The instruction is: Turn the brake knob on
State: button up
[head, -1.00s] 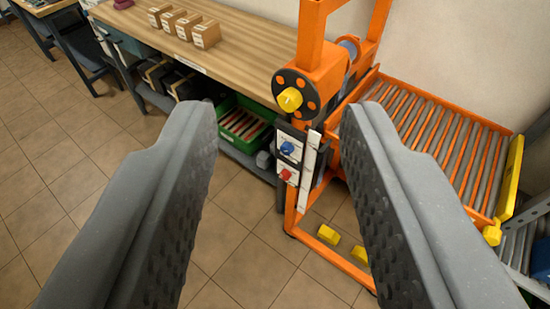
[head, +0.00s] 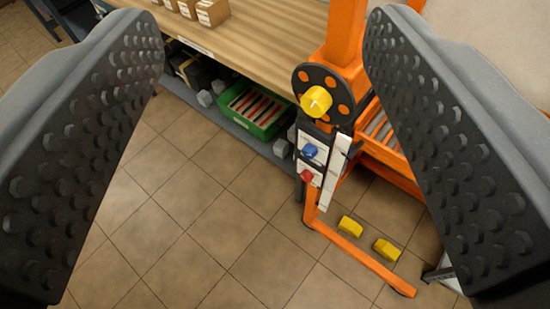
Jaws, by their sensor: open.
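The orange machine (head: 345,40) carries a round black disc with orange spots and a yellow knob (head: 316,101) at its centre. Below it, a panel holds a blue knob (head: 310,151) and a red knob (head: 306,176), each on a white plate. The labels are too small to read, so I cannot tell which is the brake knob. My gripper (head: 263,45) is wide open and empty, its two dark studded fingers at the left and right of the picture. The knobs appear between the fingers, farther off, and nothing touches them.
A wooden workbench (head: 255,45) with small boxes (head: 212,12) stands at the back left. A green crate (head: 256,128) sits on its lower shelf. Yellow blocks (head: 386,249) lie by the machine's orange foot. A roller conveyor is partly hidden by the right finger. The tiled floor in front is clear.

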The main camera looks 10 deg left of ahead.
jog(key=w+a+f+m, duration=0.1)
jog(key=w+a+f, duration=0.2)
jog(key=w+f, duration=0.45)
jog(key=w+a+f+m+t, duration=0.1)
jog(key=w+a+f, duration=0.2)
jog(key=w+f, duration=0.45)
jog(key=w+a+f+m, duration=0.1)
jog(key=w+a+f, duration=0.2)
jog(key=w+f, duration=0.45)
jog(key=m+g+h+b, duration=0.2)
jog(key=h, duration=1)
send_near(304, 179)
jog(key=b+x, duration=0.2)
jog(key=x, duration=0.6)
jog(key=shift+w+d+f, duration=0.1)
jog(key=shift+w+d, duration=0.1)
jog(key=shift+w, duration=0.05)
jog(key=c, duration=1)
jog(key=shift+a, duration=0.1)
